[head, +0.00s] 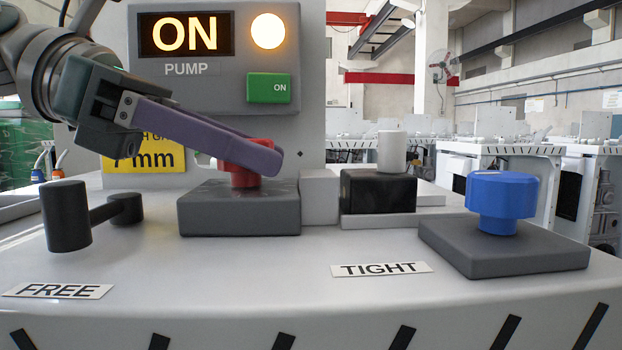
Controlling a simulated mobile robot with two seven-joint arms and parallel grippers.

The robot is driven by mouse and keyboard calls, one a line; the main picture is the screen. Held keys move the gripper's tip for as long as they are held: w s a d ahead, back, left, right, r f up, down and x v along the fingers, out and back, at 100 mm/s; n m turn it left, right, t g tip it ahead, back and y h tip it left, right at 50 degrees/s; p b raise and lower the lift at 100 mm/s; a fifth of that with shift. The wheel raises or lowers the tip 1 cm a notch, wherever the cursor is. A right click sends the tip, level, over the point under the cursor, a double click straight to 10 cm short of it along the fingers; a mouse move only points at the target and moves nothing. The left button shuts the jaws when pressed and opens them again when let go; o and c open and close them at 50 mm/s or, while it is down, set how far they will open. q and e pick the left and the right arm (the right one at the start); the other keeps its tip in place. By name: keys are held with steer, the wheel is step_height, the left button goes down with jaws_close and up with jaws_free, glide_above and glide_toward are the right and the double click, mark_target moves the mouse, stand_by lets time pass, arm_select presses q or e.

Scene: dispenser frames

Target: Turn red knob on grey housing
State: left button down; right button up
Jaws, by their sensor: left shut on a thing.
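The red knob (245,178) stands on a low dark grey housing (240,209) left of the middle of the table. My left gripper (262,158) reaches in from the left with its purple fingers at the knob. It is shut on the red knob, and the fingers hide much of the knob's top. A blue knob (498,200) stands on its own dark grey housing (504,247) at the right. My right gripper does not show.
A pump panel (215,95) behind reads ON, with a lit round lamp (268,31) and a green switch (269,88). A black block (378,192) stands mid-right behind a TIGHT label (381,269). The table's front is clear.

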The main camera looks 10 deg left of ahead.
arm_select(q)
steer(key=shift+f, duration=0.1)
steer(key=shift+c, duration=1.5)
jaws_free()
steer(key=shift+a, duration=0.15)
steer(key=shift+s+a+r, duration=0.1)
steer(key=shift+a+r, duration=0.1)
steer(key=shift+a, duration=0.15)
steer(key=b+v, duration=0.2)
steer(key=v, duration=0.5)
steer(key=shift+s+a+r, duration=0.1)
steer(key=shift+a+r, duration=0.05)
steer(key=shift+a, duration=0.2)
steer(key=shift+s+a+r, duration=0.15)
steer(key=shift+a+r, duration=0.1)
steer(key=shift+a, duration=0.2)
